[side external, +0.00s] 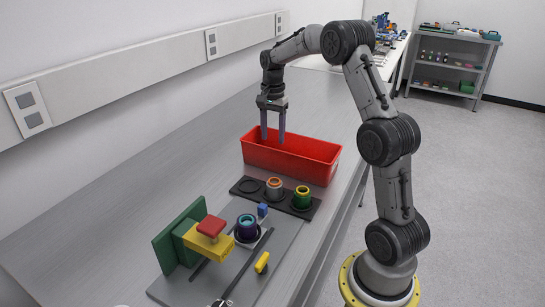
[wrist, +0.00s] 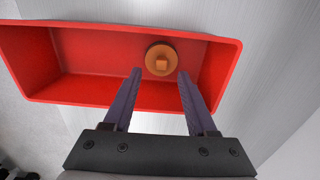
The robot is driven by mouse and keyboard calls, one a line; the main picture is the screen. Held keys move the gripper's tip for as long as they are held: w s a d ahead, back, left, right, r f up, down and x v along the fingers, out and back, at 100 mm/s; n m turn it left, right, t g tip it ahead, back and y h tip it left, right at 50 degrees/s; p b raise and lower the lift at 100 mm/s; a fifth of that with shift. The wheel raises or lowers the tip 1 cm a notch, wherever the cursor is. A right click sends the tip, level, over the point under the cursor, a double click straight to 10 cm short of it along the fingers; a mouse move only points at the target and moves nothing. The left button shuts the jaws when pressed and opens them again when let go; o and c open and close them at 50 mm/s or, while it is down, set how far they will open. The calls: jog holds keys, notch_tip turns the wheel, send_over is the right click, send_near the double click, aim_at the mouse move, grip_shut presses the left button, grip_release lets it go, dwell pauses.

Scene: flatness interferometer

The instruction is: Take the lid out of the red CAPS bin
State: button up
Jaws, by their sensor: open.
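The red bin (side external: 290,158) stands on the bench in the side view, and it fills much of the wrist view (wrist: 40,60). An orange round lid with a small square knob (wrist: 161,60) lies inside the bin on its floor, near one long wall. The bin wall hides the lid in the side view. My gripper (side external: 273,139) is over the left end of the bin, pointing down. In the wrist view my gripper (wrist: 160,72) is open and empty, and the lid shows between and just beyond its two purple fingertips.
A black rack (side external: 248,186) in front of the bin holds an orange-rimmed pot (side external: 275,187) and a green-and-yellow pot (side external: 302,197). Nearer are a dark blue pot (side external: 247,228), a green, yellow and red fixture (side external: 208,237) and a yellow piece (side external: 262,262) on a grey plate.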

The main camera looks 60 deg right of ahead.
notch_tip(320, 180, down, 5)
jog(key=shift+w+d+f, duration=0.1)
jog(key=shift+w+d, duration=0.05)
grip_shut()
dwell(0.4)
